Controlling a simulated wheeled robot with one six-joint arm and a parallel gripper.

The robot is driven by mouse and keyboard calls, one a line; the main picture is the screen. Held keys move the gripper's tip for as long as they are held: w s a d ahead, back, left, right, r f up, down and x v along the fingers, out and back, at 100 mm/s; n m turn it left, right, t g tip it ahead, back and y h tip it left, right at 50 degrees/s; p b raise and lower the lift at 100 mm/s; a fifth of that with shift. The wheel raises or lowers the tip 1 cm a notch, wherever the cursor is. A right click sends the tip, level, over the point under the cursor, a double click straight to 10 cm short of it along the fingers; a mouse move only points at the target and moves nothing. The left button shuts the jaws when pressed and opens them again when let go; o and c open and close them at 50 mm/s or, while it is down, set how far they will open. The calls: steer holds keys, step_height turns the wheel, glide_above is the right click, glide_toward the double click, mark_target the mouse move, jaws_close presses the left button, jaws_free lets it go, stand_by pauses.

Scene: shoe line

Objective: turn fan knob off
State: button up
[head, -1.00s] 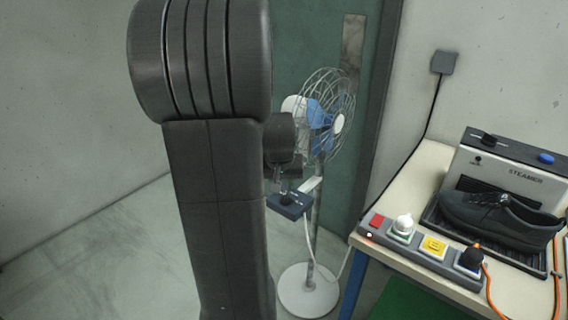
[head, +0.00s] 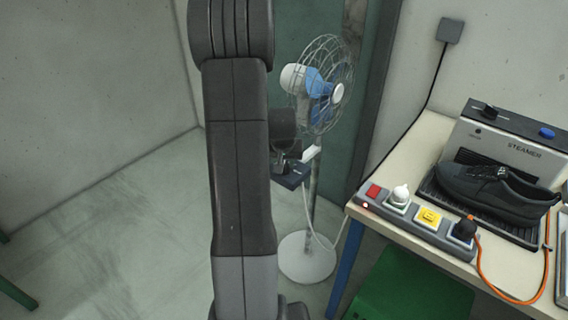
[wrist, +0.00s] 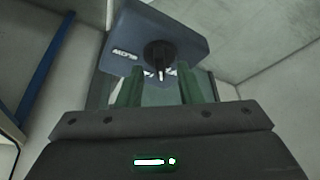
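The fan (head: 320,85) has a wire cage, a blue hub and a pole on a round white base. Its dark blue control box (head: 292,178) is on the pole, partly hidden by my arm in the head view. In the wrist view, the box (wrist: 130,30) is close ahead with white lettering, and its black knob (wrist: 160,54) has a white mark pointing down. My gripper (wrist: 158,78) is open, its two green fingers spread below the knob in the picture. The knob lies between their lines; I cannot tell whether they touch it.
A table (head: 425,135) at the right holds a steamer (head: 515,135) with a black shoe (head: 490,185) and a power strip (head: 420,228) with plugs. A white cable hangs from the box.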

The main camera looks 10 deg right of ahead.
steer(key=shift+x, duration=0.85)
jaws_close()
